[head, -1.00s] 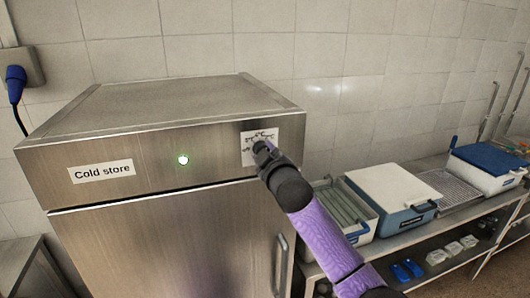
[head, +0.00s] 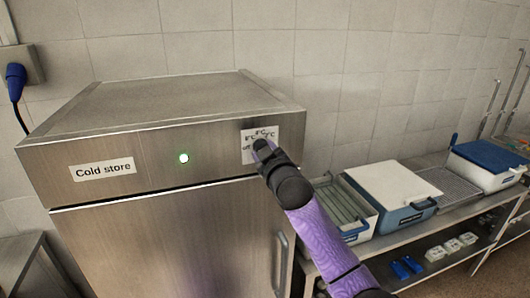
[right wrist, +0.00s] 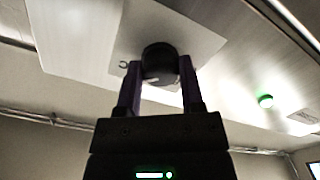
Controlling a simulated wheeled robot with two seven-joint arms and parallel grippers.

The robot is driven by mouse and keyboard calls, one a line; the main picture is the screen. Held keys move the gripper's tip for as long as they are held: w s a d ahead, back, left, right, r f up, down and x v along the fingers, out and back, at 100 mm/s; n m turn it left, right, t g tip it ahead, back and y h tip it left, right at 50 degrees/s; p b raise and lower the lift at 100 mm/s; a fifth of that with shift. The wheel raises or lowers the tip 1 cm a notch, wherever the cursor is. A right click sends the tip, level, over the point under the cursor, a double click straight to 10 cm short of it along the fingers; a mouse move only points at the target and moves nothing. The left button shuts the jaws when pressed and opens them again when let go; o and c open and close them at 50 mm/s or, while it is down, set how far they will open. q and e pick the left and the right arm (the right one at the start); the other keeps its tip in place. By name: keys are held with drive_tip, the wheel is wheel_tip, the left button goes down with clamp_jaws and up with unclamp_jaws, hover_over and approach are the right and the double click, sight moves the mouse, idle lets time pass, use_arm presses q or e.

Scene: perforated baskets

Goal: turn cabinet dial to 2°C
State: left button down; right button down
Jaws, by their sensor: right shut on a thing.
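The steel cabinet (head: 150,165) labelled "Cold store" stands at the left and centre. A white dial plate (head: 247,137) with temperature marks is on the right of its front panel. The small marks are hard to read. The dark round dial (right wrist: 159,62) shows in the right wrist view, in front of the white plate (right wrist: 205,40). My right gripper (right wrist: 160,80) has a finger on each side of the dial and is shut on it. In the head view my right gripper (head: 264,150) covers the dial, so its pointer is hidden. My left gripper is not in view.
A green light (head: 183,158) glows on the cabinet panel, and a door handle (head: 281,264) is below my right arm. A steel bench (head: 420,222) to the right holds a white and blue box (head: 393,187) and other containers.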

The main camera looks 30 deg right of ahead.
drive_tip(key=shift+c, duration=1.1)
unclamp_jaws()
drive_tip(key=b+v, duration=0.2)
drive_tip(key=v, duration=0.8)
drive_tip(key=shift+d+f, duration=0.1)
drive_tip(key=shift+f, duration=0.05)
